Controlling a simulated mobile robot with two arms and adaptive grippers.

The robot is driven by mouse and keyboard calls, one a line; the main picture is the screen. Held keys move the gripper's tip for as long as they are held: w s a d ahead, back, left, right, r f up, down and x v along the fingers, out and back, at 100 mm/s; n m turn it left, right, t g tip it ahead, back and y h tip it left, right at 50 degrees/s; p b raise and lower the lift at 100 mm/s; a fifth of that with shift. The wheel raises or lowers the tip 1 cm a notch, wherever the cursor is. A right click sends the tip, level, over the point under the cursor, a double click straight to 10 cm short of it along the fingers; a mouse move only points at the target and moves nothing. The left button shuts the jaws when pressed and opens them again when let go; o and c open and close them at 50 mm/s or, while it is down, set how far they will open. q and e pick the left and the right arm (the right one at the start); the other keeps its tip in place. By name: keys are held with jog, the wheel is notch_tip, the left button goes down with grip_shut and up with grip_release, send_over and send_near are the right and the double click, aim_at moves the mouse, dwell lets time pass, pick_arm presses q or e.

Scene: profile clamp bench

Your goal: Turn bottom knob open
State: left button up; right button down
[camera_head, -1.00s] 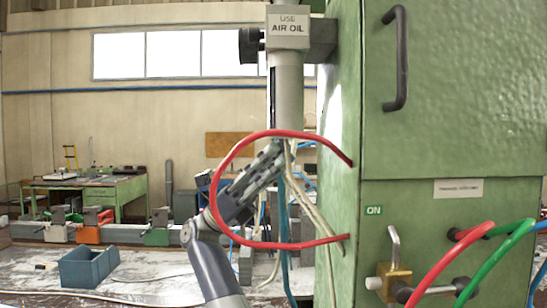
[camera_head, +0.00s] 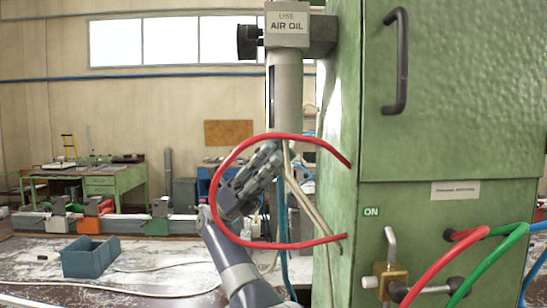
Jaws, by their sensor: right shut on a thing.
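A grey upright air-oil cylinder (camera_head: 286,95) with a sign reading "USE AIR OIL" (camera_head: 287,23) stands at the left of the green cabinet. A black knob (camera_head: 248,42) sticks out to the left at its top. My right gripper (camera_head: 272,153) comes up from below, and its fingers are shut at the cylinder's lower end, behind a red hose loop. The fingers and hose hide the bottom knob there, so its turn position does not show. My left gripper is out of view.
The red hose (camera_head: 222,190) loops in front of my right gripper, with pale and blue hoses (camera_head: 283,230) beside it. The green cabinet (camera_head: 455,125) blocks the right. A brass valve (camera_head: 390,282) sits under an "ON" label. A blue bin (camera_head: 90,258) stands at lower left.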

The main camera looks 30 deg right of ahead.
jog(key=c, duration=1.4)
grip_release()
jog(key=shift+o, duration=0.2)
jog(key=shift+f, duration=0.1)
